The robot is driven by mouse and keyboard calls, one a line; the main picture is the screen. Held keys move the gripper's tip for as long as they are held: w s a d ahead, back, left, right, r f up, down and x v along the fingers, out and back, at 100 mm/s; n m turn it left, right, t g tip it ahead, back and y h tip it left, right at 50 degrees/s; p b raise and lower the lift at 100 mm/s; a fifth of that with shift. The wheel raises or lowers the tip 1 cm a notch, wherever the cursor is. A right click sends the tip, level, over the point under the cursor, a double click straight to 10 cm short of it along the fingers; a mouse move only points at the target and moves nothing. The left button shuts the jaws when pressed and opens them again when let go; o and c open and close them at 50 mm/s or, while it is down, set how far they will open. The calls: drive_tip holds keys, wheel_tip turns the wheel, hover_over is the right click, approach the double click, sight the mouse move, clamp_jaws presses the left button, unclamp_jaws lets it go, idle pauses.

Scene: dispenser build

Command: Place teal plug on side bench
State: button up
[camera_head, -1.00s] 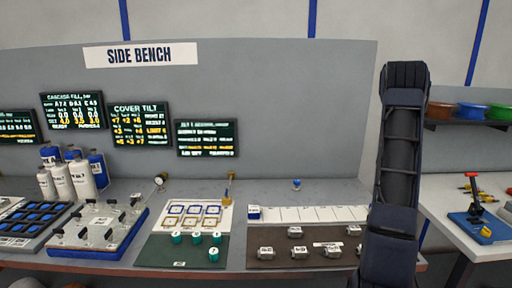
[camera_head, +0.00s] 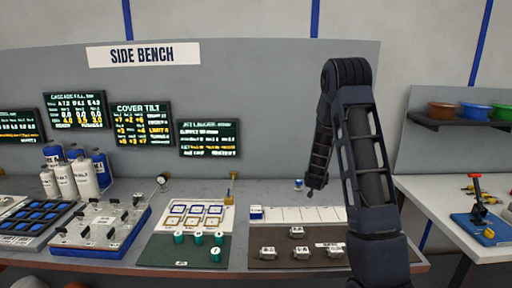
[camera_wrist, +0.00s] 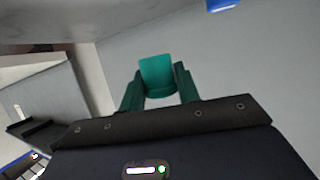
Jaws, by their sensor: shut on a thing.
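My gripper (camera_wrist: 158,88) is shut on a teal plug (camera_wrist: 157,72), which sits between its two green fingers in the wrist view. A plain grey surface lies behind it. In the head view my forearm hangs down over the side bench (camera_head: 290,190); the fingers and the held plug cannot be made out there. The bench is a long grey worktop under the "SIDE BENCH" sign. Several teal cylinders (camera_head: 198,239) stand on a dark green mat at its front middle.
Left of the mat stand a switch panel (camera_head: 102,229) and white and blue bottles (camera_head: 65,180). Right of it, a dark mat (camera_head: 275,262) holds several grey blocks. Another table (camera_head: 430,190) is at the right.

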drive_tip(key=a, duration=0.2)
drive_tip(key=s+a, duration=0.1)
drive_tip(key=shift+s+a+f, duration=0.1)
drive_tip(key=shift+a+f, duration=0.1)
drive_tip(key=shift+f, duration=0.1)
drive_tip(key=w+d+r+m+h, duration=0.1)
drive_tip(key=w+d, duration=0.1)
drive_tip(key=d, duration=0.6)
drive_tip(key=w+d+r, duration=0.2)
drive_tip(key=d, duration=0.5)
wheel_tip(320, 180, up, 10)
drive_tip(key=f+m+g+h, duration=0.1)
drive_tip(key=m+g+h, duration=0.3)
drive_tip(key=m+h, duration=0.1)
hover_over(439, 205)
drive_tip(key=shift+s+r, duration=0.2)
drive_tip(key=shift+r, duration=0.05)
wheel_tip(439, 205, down, 20)
drive_tip(key=shift+r, duration=0.2)
